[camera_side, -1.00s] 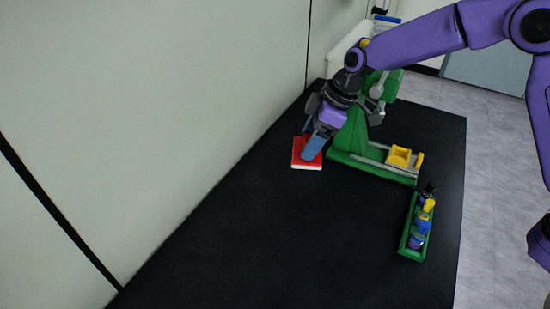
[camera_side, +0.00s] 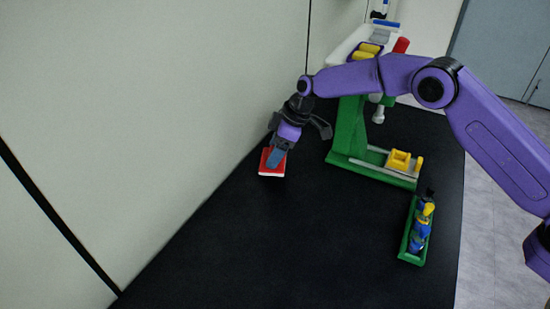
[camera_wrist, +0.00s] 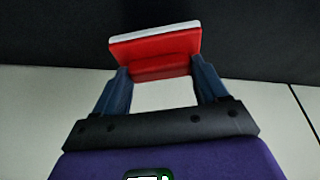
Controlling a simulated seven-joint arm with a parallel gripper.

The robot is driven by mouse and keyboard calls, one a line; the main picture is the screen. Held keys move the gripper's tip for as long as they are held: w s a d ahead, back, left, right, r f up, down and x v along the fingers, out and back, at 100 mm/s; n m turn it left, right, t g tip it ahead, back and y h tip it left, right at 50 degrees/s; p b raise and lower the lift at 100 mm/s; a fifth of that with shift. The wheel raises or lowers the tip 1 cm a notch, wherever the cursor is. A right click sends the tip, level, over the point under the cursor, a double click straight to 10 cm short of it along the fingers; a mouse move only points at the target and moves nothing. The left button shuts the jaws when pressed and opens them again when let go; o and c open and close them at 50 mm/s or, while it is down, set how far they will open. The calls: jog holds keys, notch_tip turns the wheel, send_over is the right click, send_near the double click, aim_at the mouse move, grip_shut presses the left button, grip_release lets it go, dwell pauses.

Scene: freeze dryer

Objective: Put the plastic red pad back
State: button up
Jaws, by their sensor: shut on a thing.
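The red pad (camera_side: 265,164) has a white layer on one face. It is at my gripper (camera_side: 277,158), left of the green machine and close to the wall. In the wrist view the red pad (camera_wrist: 155,47) sits between the two blue fingertips of my gripper (camera_wrist: 160,82), which are shut on its narrower red block. The white layer faces away from the wrist. The side view does not show clearly whether the pad touches the table.
A green machine (camera_side: 348,135) with a yellow block (camera_side: 398,159) on its base stands right of my gripper. A green tray (camera_side: 405,245) with several blue and yellow items lies at the right. The black table (camera_side: 260,250) is clear in front. The wall (camera_side: 150,120) is close on the left.

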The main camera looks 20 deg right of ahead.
jog(key=shift+w+f, duration=0.1)
jog(key=shift+f, duration=1.6)
jog(key=shift+f, duration=0.1)
jog(key=o, duration=1)
jog(key=shift+v, duration=6.1)
jog(key=shift+a, duration=0.1)
